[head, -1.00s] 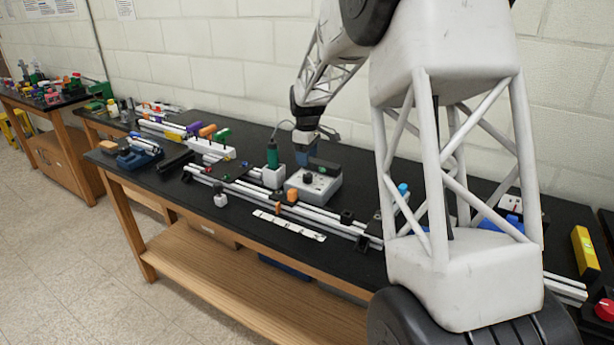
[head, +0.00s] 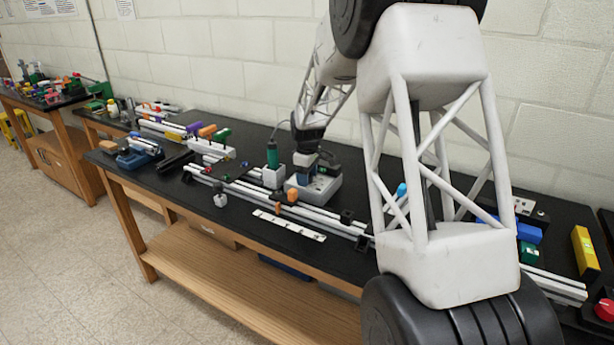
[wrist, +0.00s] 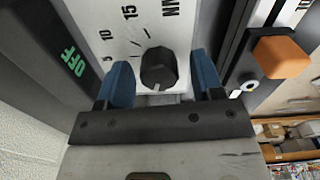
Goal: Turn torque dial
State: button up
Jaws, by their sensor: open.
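The torque dial is a black faceted knob (wrist: 158,68) with a light pointer line, on a pale panel (wrist: 118,28) printed with 5, 10, 15 and NM. In the wrist view my gripper (wrist: 163,82) is open, with one blue finger on each side of the knob and small gaps visible between. I cannot tell whether either finger touches it. In the head view my gripper (head: 305,172) is low over the grey controller box (head: 326,187) and hides the knob there.
A green-handled tool (head: 272,155) stands in a white holder just left of the box. Aluminium rails (head: 310,212) run along the front. An orange knob (wrist: 283,57) is right of the panel in the wrist view. A white strip (head: 289,225) lies near the table's front edge.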

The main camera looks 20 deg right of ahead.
jog(key=c, duration=0.9)
jog(key=shift+m, duration=0.3)
jog(key=m, duration=0.9)
jog(key=shift+d+m, duration=0.1)
jog(key=shift+m, duration=0.2)
jog(key=m, duration=1)
jog(key=shift+d+m, duration=0.1)
jog(key=shift+m, duration=0.3)
